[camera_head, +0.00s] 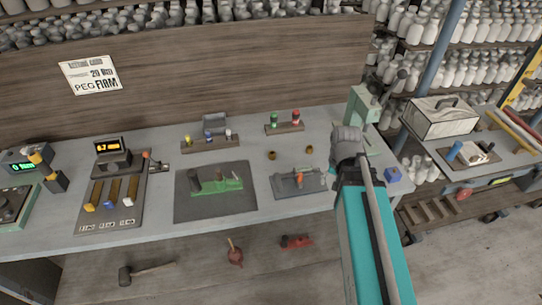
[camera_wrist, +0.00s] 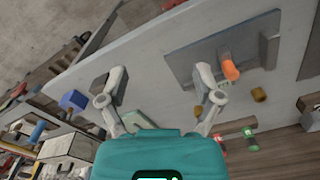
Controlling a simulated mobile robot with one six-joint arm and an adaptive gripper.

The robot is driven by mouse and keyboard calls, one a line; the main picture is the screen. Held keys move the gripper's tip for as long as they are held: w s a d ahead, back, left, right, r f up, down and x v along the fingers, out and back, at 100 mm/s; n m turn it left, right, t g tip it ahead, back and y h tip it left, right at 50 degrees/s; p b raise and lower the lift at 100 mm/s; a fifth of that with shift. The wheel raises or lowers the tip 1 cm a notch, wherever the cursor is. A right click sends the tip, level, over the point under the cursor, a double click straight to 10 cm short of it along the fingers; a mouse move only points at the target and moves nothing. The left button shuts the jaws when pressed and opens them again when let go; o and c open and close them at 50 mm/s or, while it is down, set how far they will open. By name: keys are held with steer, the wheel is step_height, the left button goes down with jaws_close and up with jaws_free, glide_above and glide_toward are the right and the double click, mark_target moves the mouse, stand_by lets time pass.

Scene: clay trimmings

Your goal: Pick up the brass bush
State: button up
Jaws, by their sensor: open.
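Two small brass-coloured round pieces stand on the grey bench behind the grey fixture plate. The left piece (camera_head: 272,155) and the right piece (camera_head: 309,149) look alike, and I cannot tell which is the brass bush. In the wrist view, one piece (camera_wrist: 259,94) lies clear to the right of my gripper. The other piece (camera_wrist: 198,110) shows just beside the right finger, partly covered by it. My gripper (camera_wrist: 161,72) is open and empty above the bench, its fingers spread wide. In the head view my arm hides the fingertips.
The fixture plate (camera_head: 300,184) carries an orange-topped part (camera_wrist: 230,70). A wooden rack (camera_head: 285,128) with red and green pieces stands behind. A pale green press (camera_head: 362,105) and a blue block (camera_head: 392,174) are at the right. A dark mat (camera_head: 215,205) lies left.

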steer(key=w+a+m, duration=0.7)
steer(key=w+a, duration=0.2)
steer(key=w, duration=0.4)
steer(key=r+m+p, duration=0.2)
steer(key=m, duration=0.6)
glide_above(272, 153)
steer(key=shift+s+f, duration=0.25)
steer(key=shift+s, duration=0.1)
steer(key=shift+b, duration=0.35)
step_height(272, 153, down, 9)
steer(key=b, duration=0.8)
steer(key=shift+r, duration=0.2)
steer(key=shift+f+b, duration=0.1)
steer(key=shift+b, duration=0.25)
steer(key=shift+s+f+b, duration=0.1)
steer(key=shift+f+b, duration=2.4)
jaws_close()
